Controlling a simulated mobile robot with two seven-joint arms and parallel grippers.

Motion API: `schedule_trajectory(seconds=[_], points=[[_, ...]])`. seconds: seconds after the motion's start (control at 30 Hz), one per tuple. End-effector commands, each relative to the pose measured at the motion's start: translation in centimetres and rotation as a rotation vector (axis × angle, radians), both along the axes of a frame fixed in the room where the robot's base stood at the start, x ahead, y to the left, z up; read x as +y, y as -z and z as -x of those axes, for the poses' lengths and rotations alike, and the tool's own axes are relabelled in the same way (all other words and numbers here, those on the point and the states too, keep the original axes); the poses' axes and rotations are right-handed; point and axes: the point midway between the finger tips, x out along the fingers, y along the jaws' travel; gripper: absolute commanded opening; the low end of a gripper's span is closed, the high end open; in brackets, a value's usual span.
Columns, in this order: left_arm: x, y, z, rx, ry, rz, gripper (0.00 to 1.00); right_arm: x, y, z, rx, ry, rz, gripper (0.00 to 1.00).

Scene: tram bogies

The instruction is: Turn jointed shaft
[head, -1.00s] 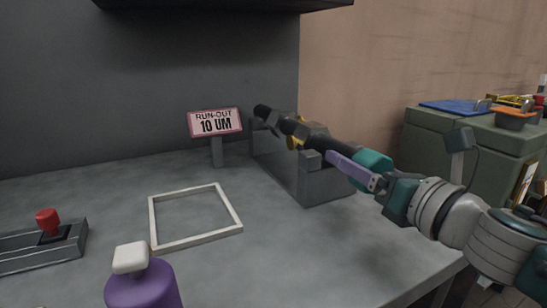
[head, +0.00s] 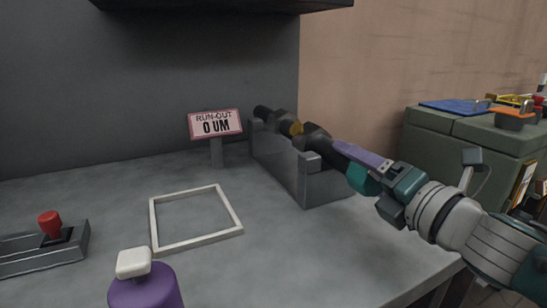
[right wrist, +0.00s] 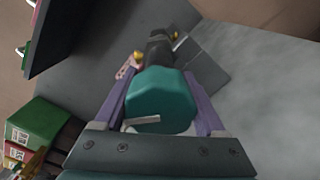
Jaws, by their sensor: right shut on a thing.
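The dark jointed shaft (head: 316,138) lies in a grey cradle (head: 320,188) at the back right of the bench. A gold mark (head: 296,128) shows on its middle. Its near end carries a teal faceted knob (right wrist: 160,100). My right gripper (head: 350,162) is shut on this knob, with a purple finger on each side in the right wrist view. A pink-edged sign (head: 215,124) beside the cradle reads "RUN-OUT 0 UM". My left gripper is not in view.
A white square frame (head: 156,226) lies flat on the grey bench. A purple bottle (head: 145,290) with a white cap stands at the front. A control box (head: 22,254) with a red knob is at left. Green cabinets (head: 430,136) stand at right.

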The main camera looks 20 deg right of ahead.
Motion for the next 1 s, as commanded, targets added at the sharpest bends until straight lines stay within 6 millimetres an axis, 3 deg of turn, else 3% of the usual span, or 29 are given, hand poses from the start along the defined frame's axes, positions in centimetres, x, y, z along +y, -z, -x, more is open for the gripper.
schedule_trajectory(seconds=[0.6, 1.0], points=[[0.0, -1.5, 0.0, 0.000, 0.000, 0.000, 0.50, 0.0, -0.1, 0.0, 0.044, -0.001, -0.572, 0.17], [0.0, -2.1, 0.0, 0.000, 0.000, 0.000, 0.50, 0.0, 0.0, 0.0, 0.061, -0.001, -0.808, 0.17]])
